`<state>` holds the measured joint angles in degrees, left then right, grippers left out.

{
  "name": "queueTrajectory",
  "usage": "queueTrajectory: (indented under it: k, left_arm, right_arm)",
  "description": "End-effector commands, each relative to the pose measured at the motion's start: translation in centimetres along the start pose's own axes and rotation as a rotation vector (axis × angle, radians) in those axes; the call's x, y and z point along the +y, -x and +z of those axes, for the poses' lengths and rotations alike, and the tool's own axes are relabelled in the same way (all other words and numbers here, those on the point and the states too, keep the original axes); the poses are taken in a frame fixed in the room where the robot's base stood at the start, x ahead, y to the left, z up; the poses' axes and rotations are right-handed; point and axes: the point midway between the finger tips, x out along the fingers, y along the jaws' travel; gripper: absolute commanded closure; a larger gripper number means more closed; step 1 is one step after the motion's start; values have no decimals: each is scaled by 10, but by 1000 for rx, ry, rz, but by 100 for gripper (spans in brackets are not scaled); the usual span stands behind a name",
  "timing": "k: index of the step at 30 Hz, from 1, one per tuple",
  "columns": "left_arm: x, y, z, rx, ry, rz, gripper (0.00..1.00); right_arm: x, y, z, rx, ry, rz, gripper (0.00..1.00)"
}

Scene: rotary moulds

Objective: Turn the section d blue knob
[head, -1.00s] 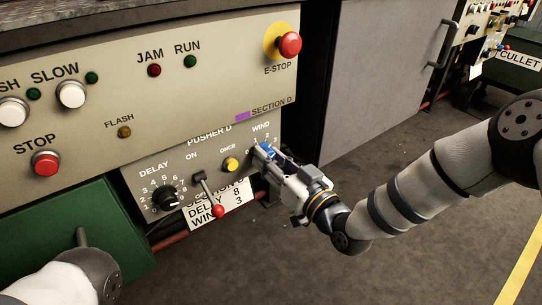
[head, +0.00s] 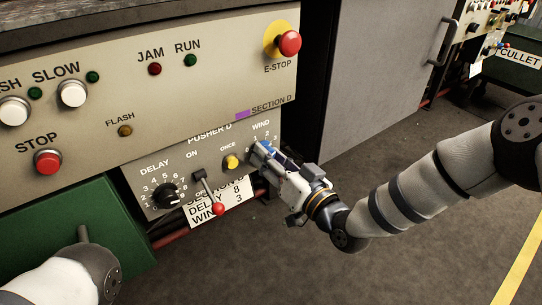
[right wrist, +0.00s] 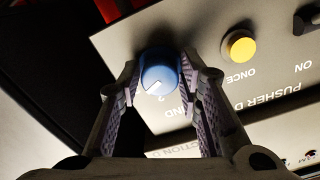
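The blue knob (right wrist: 158,72) is under the WIND label on the grey Pusher D panel (head: 205,160). In the head view the blue knob (head: 266,147) is partly hidden by my right gripper. My right gripper (right wrist: 158,80) has one finger on each side of the knob, with the pads appearing to press on it. A white pointer line shows on the knob's face, with a printed number close by that looks like a 2.
Left of the knob are a yellow ONCE button (head: 231,162), a red-tipped lever (head: 218,208) and a black DELAY dial (head: 164,195). A placard (head: 232,198) reads DELAY 8, WIND 3. The red E-STOP (head: 289,43) is above. Open floor lies to the right.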

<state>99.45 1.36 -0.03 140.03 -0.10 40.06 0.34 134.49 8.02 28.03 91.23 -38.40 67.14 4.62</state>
Motion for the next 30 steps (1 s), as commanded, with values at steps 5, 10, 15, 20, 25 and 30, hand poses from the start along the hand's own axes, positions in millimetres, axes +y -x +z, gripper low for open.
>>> queueTrajectory:
  k: [5,10,15,20,25,30]
  left_arm:
    - [0,0,0,0,0,0,53]
    - [0,0,0,0,0,0,53]
    - [0,0,0,0,0,0,53]
    - [0,0,0,0,0,0,53]
    - [0,0,0,0,0,0,53]
    - [0,0,0,0,0,0,53]
  right_arm:
    - [0,0,0,1,1,0,53]
    - [0,2,-1,2,2,0,53]
    - [1,33,-1,0,0,2,53]
    - [1,77,-1,0,-2,3,53]
    - [1,110,0,0,1,2,53]
    - [0,120,0,1,0,-1,53]
